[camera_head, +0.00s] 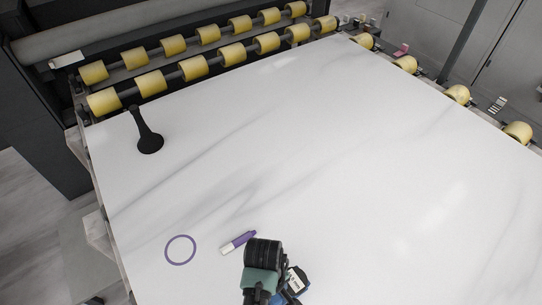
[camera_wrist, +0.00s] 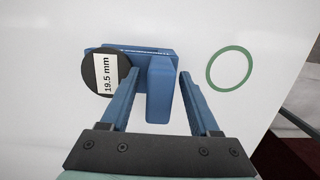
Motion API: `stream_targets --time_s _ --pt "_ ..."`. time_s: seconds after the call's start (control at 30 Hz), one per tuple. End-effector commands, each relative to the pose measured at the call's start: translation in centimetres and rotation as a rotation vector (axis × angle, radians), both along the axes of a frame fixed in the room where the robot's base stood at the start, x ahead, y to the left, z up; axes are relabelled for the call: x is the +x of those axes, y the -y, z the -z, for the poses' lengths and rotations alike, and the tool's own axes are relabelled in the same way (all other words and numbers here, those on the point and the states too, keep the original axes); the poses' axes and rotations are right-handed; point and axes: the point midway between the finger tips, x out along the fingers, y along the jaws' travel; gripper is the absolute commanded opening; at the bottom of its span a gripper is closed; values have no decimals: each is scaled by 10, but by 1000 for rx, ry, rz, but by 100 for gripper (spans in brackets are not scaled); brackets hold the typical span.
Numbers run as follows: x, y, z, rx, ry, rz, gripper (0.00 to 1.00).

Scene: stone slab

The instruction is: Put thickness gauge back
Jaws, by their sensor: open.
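The thickness gauge (camera_wrist: 161,88) is blue, with a round black dial (camera_wrist: 100,72) whose white label reads 19.5 mm. It lies on the white slab in the wrist view, and part of it shows at the bottom of the head view (camera_head: 296,281). My gripper (camera_wrist: 157,76) is open, with one blue finger on each side of the gauge's upright blue block. A gap shows between the block and the right finger; contact on the left is unclear. A green ring (camera_wrist: 229,68) lies flat and empty on the slab, right of the gauge in the wrist view.
In the head view, a purple ring (camera_head: 180,250) and a purple-and-white marker (camera_head: 238,243) lie left of my arm. A black handled tool (camera_head: 148,137) stands near the slab's far left. Yellow rollers (camera_head: 150,83) line the back edge. The slab's (camera_head: 350,150) middle is clear.

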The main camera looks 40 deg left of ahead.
Motion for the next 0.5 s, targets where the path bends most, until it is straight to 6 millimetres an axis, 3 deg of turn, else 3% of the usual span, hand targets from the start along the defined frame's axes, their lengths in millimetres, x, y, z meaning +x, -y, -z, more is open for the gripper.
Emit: stream_targets --time_s 0.5 --pt "5 -11 -102 1 3 2 62"
